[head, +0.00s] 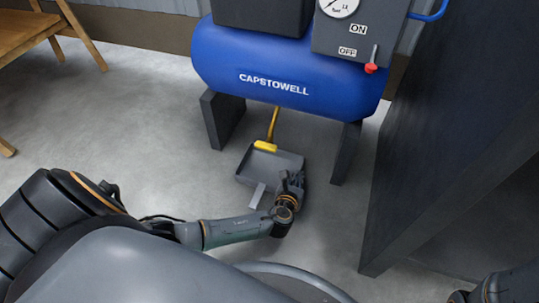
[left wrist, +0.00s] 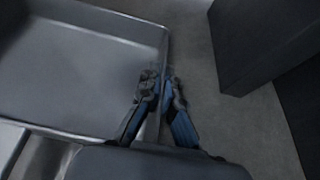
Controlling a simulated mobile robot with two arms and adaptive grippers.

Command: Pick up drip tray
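The drip tray (head: 276,163) is a shallow dark grey tray under the blue tank, with a pale tab at its front edge. In the left wrist view the tray (left wrist: 75,75) fills the left side. My left gripper (head: 291,180) is at the tray's right wall. In the left wrist view its two fingers (left wrist: 161,82) are close together, one on each side of that wall, and look shut on it. I cannot tell whether the tray is off the floor. Part of my right arm shows at the bottom right corner; its gripper is out of view.
The blue compressor tank (head: 275,66) stands on dark legs (head: 222,118) around the tray. A yellow piece (head: 265,146) hangs at the tray's back edge. A dark panel (head: 440,130) stands to the right. A wooden chair (head: 35,35) is far left. The left floor is clear.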

